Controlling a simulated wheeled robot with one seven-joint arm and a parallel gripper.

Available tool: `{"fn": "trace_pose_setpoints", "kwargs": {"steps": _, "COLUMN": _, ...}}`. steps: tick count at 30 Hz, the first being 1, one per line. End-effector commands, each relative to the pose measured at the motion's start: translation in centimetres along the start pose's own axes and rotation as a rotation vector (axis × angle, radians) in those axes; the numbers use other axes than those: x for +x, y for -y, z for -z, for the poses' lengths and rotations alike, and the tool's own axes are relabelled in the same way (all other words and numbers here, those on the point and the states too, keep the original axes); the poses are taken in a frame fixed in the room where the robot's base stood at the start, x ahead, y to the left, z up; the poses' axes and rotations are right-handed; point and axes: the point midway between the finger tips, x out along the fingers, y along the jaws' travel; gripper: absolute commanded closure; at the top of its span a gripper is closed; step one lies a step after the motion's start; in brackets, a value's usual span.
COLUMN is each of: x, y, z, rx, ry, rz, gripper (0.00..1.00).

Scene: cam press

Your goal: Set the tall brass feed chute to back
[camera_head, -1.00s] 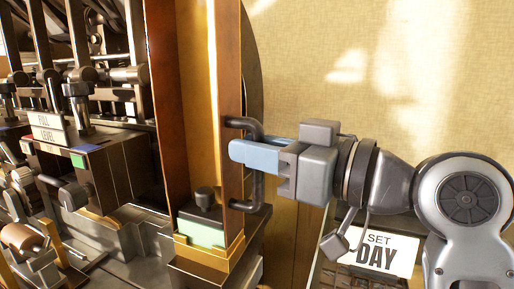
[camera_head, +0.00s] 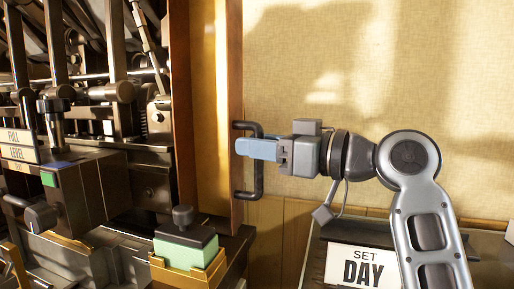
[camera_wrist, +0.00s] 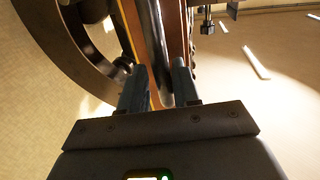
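The tall brass feed chute (camera_head: 208,100) stands upright left of centre in the head view, open-fronted with brown side walls. A dark D-shaped handle (camera_head: 259,180) is fixed to its right wall. My gripper (camera_head: 256,148) reaches in from the right, its blue-grey fingers straddling the handle's upright bar. In the wrist view my gripper (camera_wrist: 160,83) has one finger on each side of the dark bar (camera_wrist: 158,50) and looks shut on it. The exact finger contact is hard to see. The chute's foot is partly hidden behind a brass box with a green block (camera_head: 188,250).
Dark press machinery with levers and a "FULL LEVEL" plate (camera_head: 17,144) fills the left. A "SET DAY" sign (camera_head: 363,268) stands at lower right, below my arm. The pale wall behind is bare. A large curved wheel (camera_wrist: 60,50) is close at left in the wrist view.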

Motion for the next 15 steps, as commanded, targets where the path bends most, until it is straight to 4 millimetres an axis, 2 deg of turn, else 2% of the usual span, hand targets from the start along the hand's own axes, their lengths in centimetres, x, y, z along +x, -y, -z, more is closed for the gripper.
{"fn": "trace_pose_setpoints", "kwargs": {"steps": 4, "x": -0.1, "y": -0.1, "z": 0.1, "rx": 0.0, "ry": 0.0, "rz": -0.003, "gripper": 0.62}}
{"fn": "trace_pose_setpoints", "kwargs": {"steps": 11, "x": -0.1, "y": 0.0, "z": 0.0, "rx": 0.0, "ry": 0.0, "rz": 0.0, "gripper": 0.62}}
{"fn": "trace_pose_setpoints", "kwargs": {"steps": 15, "x": -1.2, "y": 0.0, "z": -0.1, "rx": -0.001, "ry": -0.001, "rz": 0.0, "gripper": 0.62}}
